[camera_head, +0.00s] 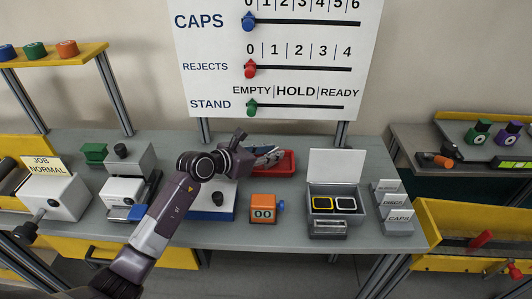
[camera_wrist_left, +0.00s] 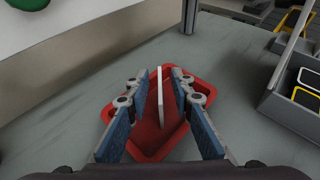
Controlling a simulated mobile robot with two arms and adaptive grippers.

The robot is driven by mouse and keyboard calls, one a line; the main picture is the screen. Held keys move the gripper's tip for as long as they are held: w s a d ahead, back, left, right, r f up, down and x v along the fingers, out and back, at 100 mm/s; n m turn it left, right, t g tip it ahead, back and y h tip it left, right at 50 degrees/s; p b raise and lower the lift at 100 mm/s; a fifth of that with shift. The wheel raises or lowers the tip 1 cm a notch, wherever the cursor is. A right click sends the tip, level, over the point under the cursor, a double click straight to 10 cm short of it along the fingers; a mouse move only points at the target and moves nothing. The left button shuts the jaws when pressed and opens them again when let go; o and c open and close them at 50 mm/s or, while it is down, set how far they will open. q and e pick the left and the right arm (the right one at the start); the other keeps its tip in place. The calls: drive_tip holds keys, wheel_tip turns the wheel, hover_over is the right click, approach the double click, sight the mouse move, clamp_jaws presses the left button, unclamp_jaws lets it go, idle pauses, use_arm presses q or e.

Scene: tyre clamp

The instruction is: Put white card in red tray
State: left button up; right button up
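The red tray (camera_wrist_left: 150,136) lies on the grey bench below my left gripper (camera_wrist_left: 161,88) in the left wrist view. It also shows in the head view (camera_head: 287,166), partly hidden behind the gripper. The white card (camera_wrist_left: 160,100) shows as a thin upright strip between the two blue-padded fingers, over the tray's middle. A gap shows on each side of it, so my left gripper is open around the card. I cannot tell whether the card touches the tray floor. In the head view the left gripper (camera_head: 268,156) reaches over the tray. My right gripper is out of view.
An orange counter box (camera_head: 262,209) stands in front of the tray. A grey open-lidded case (camera_head: 335,200) and a labelled card rack (camera_head: 393,207) stand to the right. The slider board (camera_head: 275,60) rises behind. White machines stand to the left.

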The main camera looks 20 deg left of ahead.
use_arm(q)
drive_tip(key=b+v, duration=0.1)
drive_tip(key=v, duration=1.1)
drive_tip(key=shift+b, duration=0.35)
drive_tip(key=shift+s, duration=0.1)
